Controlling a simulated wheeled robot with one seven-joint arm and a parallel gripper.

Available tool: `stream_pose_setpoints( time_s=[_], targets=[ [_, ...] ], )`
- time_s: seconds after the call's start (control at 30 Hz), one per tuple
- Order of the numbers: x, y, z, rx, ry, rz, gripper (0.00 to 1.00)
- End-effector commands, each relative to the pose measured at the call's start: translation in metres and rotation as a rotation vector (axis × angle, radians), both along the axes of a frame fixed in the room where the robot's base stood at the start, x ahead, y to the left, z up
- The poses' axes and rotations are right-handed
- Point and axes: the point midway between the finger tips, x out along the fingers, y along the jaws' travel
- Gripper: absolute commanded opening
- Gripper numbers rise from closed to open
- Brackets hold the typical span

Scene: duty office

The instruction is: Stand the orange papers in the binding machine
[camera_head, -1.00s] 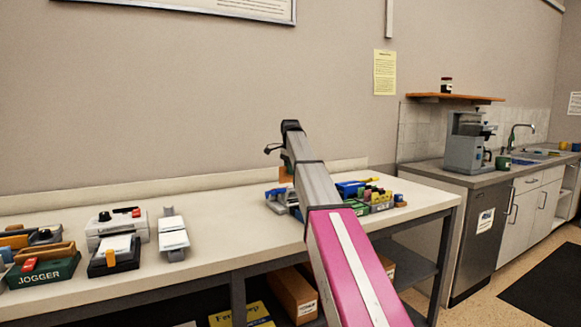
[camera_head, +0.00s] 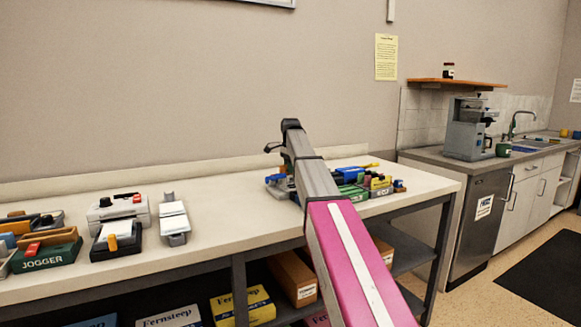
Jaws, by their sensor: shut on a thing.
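My arm reaches over the bench, and my gripper (camera_head: 284,160) is mostly hidden behind its links; only a dark part of the wrist end shows. The fingertips are hidden. The orange papers do not clearly show now; a small orange patch showed beside the arm, at gripper height, a second ago. A blue-grey device (camera_head: 277,187) stands on the bench beside and partly behind my arm. A light grey machine (camera_head: 117,212) with black and red parts stands at the left. I cannot tell for certain which is the binding machine.
On the bench (camera_head: 215,240) are a green JOGGER tray (camera_head: 45,257), a black-based device (camera_head: 113,245), a slim grey device (camera_head: 173,221) and coloured supplies (camera_head: 365,183) right of my arm. Boxes (camera_head: 240,305) sit below. The bench between the slim device and my arm is bare.

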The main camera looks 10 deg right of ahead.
Motion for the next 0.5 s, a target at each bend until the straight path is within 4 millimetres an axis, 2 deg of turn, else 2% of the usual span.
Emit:
stream_pose_setpoints(
  time_s=[0.37, 0.4, 0.47, 0.5],
  targets=[
    [0.0, 0.0, 0.0003, 0.0, 0.0, 0.0, 0.0],
    [0.0, 0.0, 0.0003, 0.0, 0.0, 0.0, 0.27],
    [0.0, 0.0, 0.0004, 0.0, 0.0, 0.0, 0.47],
    [0.0, 0.0, 0.0004, 0.0, 0.0, 0.0, 0.47]
  ],
)
